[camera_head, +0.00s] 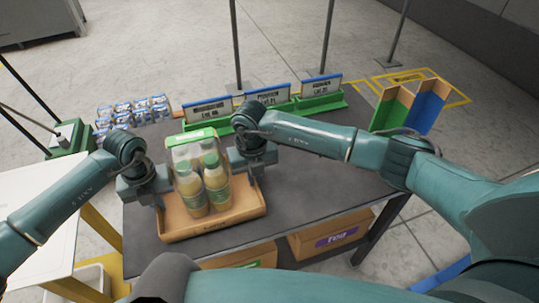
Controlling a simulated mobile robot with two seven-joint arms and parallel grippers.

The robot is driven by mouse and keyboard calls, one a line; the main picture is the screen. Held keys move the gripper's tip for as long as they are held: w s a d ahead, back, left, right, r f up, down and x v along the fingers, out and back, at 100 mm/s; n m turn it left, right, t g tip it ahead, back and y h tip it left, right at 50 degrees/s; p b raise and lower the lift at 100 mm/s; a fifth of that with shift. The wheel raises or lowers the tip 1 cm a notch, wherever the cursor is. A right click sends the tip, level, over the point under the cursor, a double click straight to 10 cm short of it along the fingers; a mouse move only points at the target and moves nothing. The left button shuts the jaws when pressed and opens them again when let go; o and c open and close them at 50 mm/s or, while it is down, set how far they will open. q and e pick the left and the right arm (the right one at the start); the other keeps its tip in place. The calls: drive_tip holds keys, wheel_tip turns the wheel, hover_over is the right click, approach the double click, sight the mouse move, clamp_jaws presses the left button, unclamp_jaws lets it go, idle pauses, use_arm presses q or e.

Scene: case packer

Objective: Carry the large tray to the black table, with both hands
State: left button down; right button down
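The large tray (228,221) is orange-tan with a low rim. It is over the front left part of the black table (310,195); I cannot tell whether it rests on the top or is held just above it. A pack of several cream-coloured bottles with green labels (207,180) stands upright in it. My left gripper (160,192) is at the tray's left side. My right gripper (248,168) is at its right side, towards the back. The fingertips of both are hidden or too small to tell whether they are shut on the tray.
Green holders with labelled signs (265,98) line the table's back edge. Silver-and-blue cans (133,113) stand at the back left. Green and blue dividers (407,108) are at the right. A white table (45,190) is at the left. Boxes (332,236) sit below. The black table's right part is bare.

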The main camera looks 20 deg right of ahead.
use_arm(q)
drive_tip(key=shift+f+b, duration=0.45)
drive_tip(key=shift+f, duration=0.15)
use_arm(e)
drive_tip(key=shift+f, duration=0.6)
use_arm(q)
drive_tip(key=c, duration=1.6)
unclamp_jaws()
drive_tip(key=shift+c, duration=0.2)
use_arm(e)
drive_tip(key=c, duration=1.6)
unclamp_jaws()
drive_tip(key=shift+c, duration=0.2)
drive_tip(key=shift+r, duration=0.15)
use_arm(q)
wheel_tip(320, 180, up, 12)
use_arm(e)
wheel_tip(320, 180, up, 12)
use_arm(q)
drive_tip(key=shift+s, duration=0.1)
use_arm(e)
drive_tip(key=shift+s, duration=0.1)
